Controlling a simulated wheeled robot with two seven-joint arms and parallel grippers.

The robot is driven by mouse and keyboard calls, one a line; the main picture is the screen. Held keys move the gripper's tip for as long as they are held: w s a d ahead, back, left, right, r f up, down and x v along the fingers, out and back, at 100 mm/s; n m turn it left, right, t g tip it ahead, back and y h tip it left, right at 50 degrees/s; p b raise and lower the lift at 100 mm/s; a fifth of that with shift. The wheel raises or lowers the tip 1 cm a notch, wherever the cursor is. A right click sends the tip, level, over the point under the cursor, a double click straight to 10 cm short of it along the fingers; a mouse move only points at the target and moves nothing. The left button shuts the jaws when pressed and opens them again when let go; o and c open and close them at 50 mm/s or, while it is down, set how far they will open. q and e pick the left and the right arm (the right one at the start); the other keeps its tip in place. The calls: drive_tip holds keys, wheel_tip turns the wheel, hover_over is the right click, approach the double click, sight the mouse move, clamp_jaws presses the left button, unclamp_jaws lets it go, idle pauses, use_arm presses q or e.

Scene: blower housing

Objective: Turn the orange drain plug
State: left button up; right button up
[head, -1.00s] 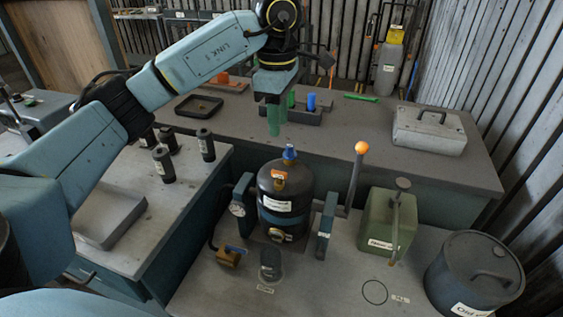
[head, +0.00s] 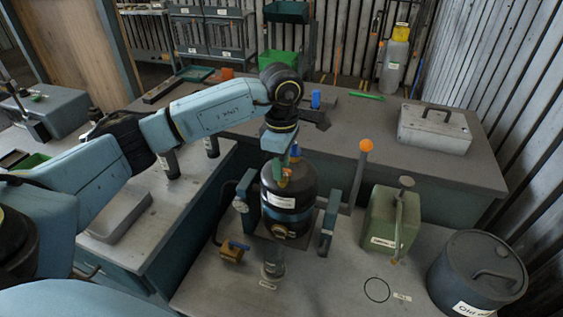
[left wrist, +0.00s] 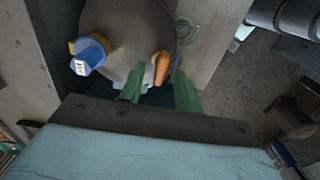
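The black blower housing (head: 300,198) stands on the front bench with a white label on its side. The orange drain plug (head: 284,183) is on its upper front and also shows in the left wrist view (left wrist: 160,66). A blue cap with a yellow collar (left wrist: 88,55) is on the housing top, to the plug's left in the wrist view. My left gripper (head: 284,171) points down at the plug. Its green fingers (left wrist: 158,82) are apart, with the plug between their tips, closer to the right finger. I cannot tell whether either finger touches it. My right gripper is not in view.
A lever with an orange ball (head: 366,146) rises right of the housing. A green canister (head: 382,225) and a dark lidded drum (head: 470,262) stand further right. A grey case (head: 432,128) is on the rear bench.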

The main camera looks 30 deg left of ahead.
use_arm(q)
clamp_jaws()
